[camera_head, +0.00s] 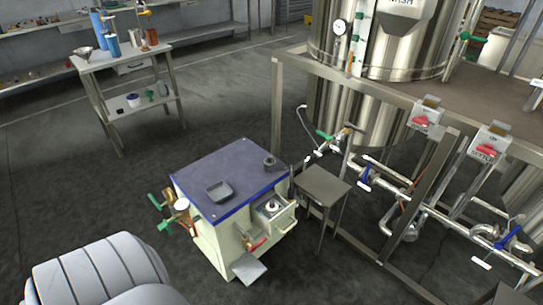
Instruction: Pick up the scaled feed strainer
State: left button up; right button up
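I cannot tell for sure which thing is the scaled feed strainer. A small dark grey cylindrical piece (270,162) stands near the back right corner of a cream cabinet's blue top (235,172). A shallow square grey tray (219,191) lies left of it on the same top. A small silver conical piece (83,52) sits on the steel table (112,60) at the back left; its details are too small to read. Neither of my grippers is in view.
The cabinet has green-handled valves (165,225) on its left and an open front bay (271,208). A small grey stand (323,185) is beside it. A steel tank (385,45) and framed piping (400,185) fill the right. Floor (90,190) between table and cabinet is clear.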

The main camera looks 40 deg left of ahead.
aim_at(272, 207)
jog(key=u, duration=0.7)
jog(key=i, duration=0.45)
jog(key=u, duration=0.65)
jog(key=k, duration=0.55)
jog(key=u, duration=0.05)
